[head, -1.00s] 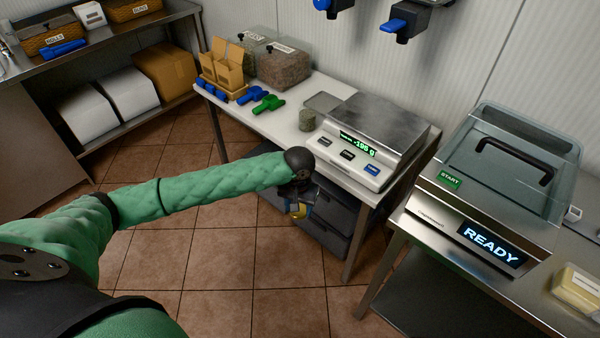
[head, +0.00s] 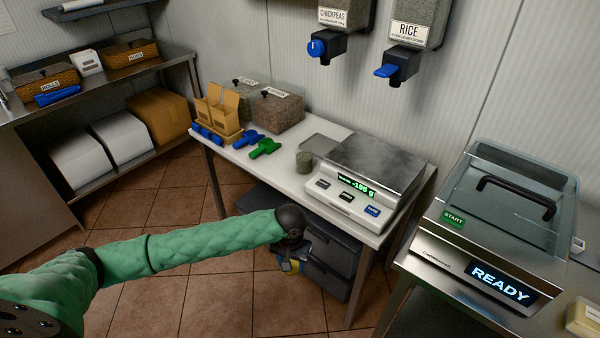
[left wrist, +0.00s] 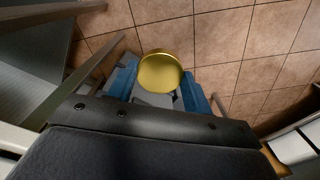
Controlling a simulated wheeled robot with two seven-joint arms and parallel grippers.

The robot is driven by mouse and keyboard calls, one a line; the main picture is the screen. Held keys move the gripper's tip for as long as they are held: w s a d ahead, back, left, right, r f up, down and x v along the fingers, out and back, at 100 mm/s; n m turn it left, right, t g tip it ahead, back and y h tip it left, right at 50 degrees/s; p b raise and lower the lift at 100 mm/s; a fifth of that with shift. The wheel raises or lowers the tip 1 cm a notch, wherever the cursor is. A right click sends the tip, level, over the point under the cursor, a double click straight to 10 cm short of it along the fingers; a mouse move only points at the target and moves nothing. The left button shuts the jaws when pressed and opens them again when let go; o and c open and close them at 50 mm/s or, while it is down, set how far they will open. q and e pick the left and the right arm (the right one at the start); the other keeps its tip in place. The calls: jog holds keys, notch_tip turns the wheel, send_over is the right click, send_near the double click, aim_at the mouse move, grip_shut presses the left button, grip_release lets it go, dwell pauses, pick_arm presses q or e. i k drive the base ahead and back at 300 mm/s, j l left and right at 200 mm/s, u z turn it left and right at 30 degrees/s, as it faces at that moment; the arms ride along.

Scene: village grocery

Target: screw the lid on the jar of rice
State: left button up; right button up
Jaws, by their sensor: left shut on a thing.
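My left gripper (head: 291,265) hangs in front of the work table, below the level of its top. In the left wrist view its blue fingers (left wrist: 160,88) are shut on a round gold lid (left wrist: 160,72), with the floor behind it. A small yellow part of the lid shows under the gripper in the head view. A short grey-green cylindrical jar (head: 304,162) stands upright on the table, left of the scale; its contents are too small to tell. The gripper is apart from the jar. My right gripper is not in view.
The scale (head: 345,198) stands on the white table (head: 283,178), with blue and green scoops (head: 264,148) to the left. A rice dispenser (head: 402,50) hangs on the wall above. A steel machine reading READY (head: 500,283) stands at the right.

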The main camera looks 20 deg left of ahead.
aim_at(304, 152)
jog(key=j+z, duration=0.1)
jog(key=j, duration=0.45)
jog(key=j+z, duration=0.15)
jog(key=j, duration=0.4)
jog(key=k+j+z, duration=0.1)
jog(key=j, duration=0.4)
jog(key=k+j+z, duration=0.1)
jog(key=j, duration=0.45)
jog(key=k+j+z, duration=0.15)
jog(key=j, duration=0.4)
jog(key=j+z, duration=0.1)
jog(key=j, duration=0.4)
jog(key=k, duration=0.05)
